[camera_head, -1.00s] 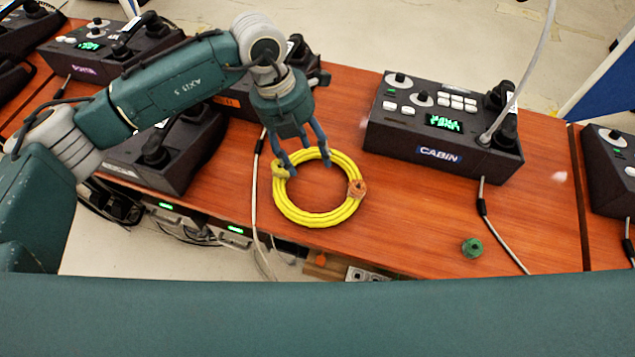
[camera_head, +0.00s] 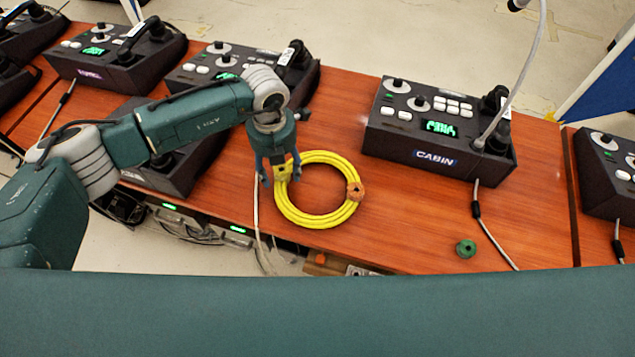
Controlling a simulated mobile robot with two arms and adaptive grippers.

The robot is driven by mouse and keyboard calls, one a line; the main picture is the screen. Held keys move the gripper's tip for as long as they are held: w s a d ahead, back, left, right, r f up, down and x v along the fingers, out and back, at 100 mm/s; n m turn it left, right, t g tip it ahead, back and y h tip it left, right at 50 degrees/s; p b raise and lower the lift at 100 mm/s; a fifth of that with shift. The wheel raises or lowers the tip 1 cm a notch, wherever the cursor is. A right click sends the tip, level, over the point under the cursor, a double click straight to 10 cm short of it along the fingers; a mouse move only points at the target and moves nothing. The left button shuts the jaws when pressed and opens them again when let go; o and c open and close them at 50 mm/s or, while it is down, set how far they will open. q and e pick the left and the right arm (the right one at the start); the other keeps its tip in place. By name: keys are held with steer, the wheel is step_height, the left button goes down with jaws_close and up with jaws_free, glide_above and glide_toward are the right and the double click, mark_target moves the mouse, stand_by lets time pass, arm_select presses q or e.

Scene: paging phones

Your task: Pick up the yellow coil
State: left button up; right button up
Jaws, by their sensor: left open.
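The yellow coil (camera_head: 318,219) lies flat on the wooden table (camera_head: 400,225), with an orange-brown piece at its right side and a yellow connector at its upper left. My left gripper (camera_head: 280,176) points down over the coil's upper-left part, at the yellow connector. Its fingers are apart, one on each side of the connector. I cannot tell whether they touch it. My right gripper is not in view.
The CABIN paging phone (camera_head: 436,158) stands right of the coil, with a gooseneck microphone (camera_head: 520,80). More phones (camera_head: 245,75) stand behind and left. A small green piece (camera_head: 465,249) lies near the front edge. A white cable (camera_head: 257,215) runs just left of the coil.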

arm_select(q)
steer(key=shift+f, duration=0.45)
jaws_close()
steer(key=shift+r, duration=0.1)
